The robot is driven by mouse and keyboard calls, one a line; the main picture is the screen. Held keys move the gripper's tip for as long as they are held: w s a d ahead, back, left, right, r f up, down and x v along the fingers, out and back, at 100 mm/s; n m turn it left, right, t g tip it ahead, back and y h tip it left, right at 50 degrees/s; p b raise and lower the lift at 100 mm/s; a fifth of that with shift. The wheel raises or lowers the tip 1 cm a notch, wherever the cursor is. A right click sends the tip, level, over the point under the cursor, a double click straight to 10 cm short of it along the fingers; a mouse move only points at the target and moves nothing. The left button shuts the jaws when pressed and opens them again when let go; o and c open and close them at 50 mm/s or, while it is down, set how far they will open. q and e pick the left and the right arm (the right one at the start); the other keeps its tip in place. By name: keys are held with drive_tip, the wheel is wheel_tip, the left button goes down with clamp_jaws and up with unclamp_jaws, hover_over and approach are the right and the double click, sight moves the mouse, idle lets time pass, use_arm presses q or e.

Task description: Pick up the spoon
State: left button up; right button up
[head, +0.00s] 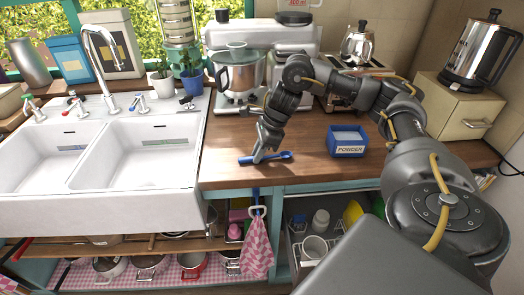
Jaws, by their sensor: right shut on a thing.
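The blue spoon (282,155) lies flat at the front of the wooden counter, to the right of the sink. My right gripper (260,156) reaches down onto it from above and is shut on its handle. The spoon's handle shows to the left of the fingers and its bowl to the right. The spoon appears at counter level; I cannot tell whether it is clear of the surface. My left gripper is not in view.
A blue powder box (347,141) stands on the counter to the right. A stand mixer (240,75) is behind my gripper. The white double sink (100,155) fills the left. A checked towel (257,245) hangs below the counter edge.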

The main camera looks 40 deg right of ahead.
clamp_jaws()
drive_tip(key=shift+r, duration=0.2)
drive_tip(key=r, duration=0.4)
drive_tip(key=shift+s+a, duration=0.1)
drive_tip(key=shift+s, duration=0.1)
drive_tip(key=s+a+r+p, duration=0.1)
drive_tip(key=s+a+r, duration=0.5)
drive_tip(key=s, duration=0.6)
wheel_tip(320, 180, up, 3)
drive_tip(key=shift+f, duration=0.2)
drive_tip(key=shift+o, duration=1.5)
unclamp_jaws()
clamp_jaws()
